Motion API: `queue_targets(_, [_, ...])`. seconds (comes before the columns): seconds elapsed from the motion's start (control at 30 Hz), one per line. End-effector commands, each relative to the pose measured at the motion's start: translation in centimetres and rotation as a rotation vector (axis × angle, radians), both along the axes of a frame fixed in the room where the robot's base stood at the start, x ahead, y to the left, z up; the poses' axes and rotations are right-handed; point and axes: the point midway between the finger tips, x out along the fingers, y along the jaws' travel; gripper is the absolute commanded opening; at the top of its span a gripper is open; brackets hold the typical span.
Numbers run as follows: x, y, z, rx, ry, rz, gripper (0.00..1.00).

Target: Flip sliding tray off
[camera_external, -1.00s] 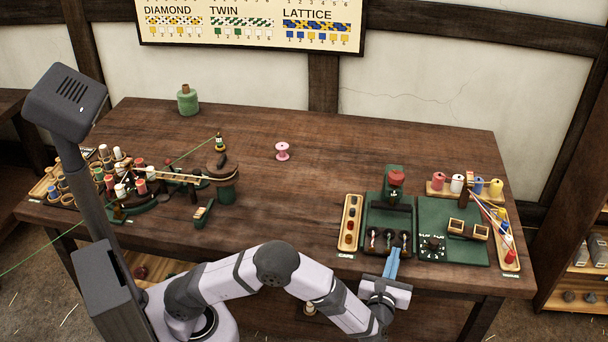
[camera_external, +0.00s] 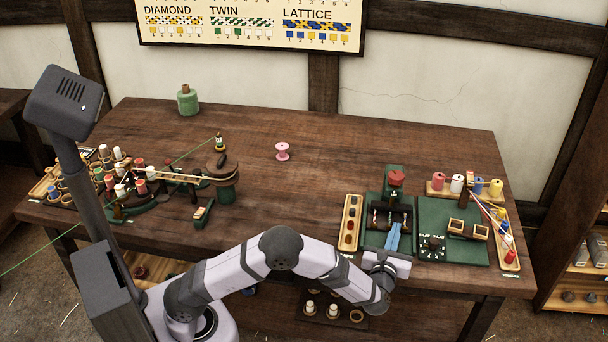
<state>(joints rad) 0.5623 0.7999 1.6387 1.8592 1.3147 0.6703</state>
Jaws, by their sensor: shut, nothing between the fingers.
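A dark sliding tray (camera_external: 376,215) sits on the green board at the right of the table, below a red knob (camera_external: 396,178). Small pale pieces show on it. My gripper (camera_external: 393,229) has blue fingers, shut and empty, at the front edge of the tray. It points away from the table's front edge, low over the green board (camera_external: 372,241). The fingers hide part of the tray, and I cannot tell whether they touch it.
A wooden rack with colored pieces (camera_external: 350,222) stands just left of the board.

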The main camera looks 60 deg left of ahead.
Motion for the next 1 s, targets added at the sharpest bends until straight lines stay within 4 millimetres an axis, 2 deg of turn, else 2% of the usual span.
queue_targets(0.17, [0.1, 0.3, 0.5, 0.001, -0.009, 0.005, 0.0])
queue_targets(0.37, [-1.1, -0.8, 0.5, 0.002, -0.007, 0.002, 0.0])
queue_targets(0.8, [-7.7, -5.8, 0.3, 0.002, -0.005, -0.005, 0.0])
queue_targets(1.0, [-10.1, -7.5, 0.3, 0.002, -0.003, -0.003, 0.0])
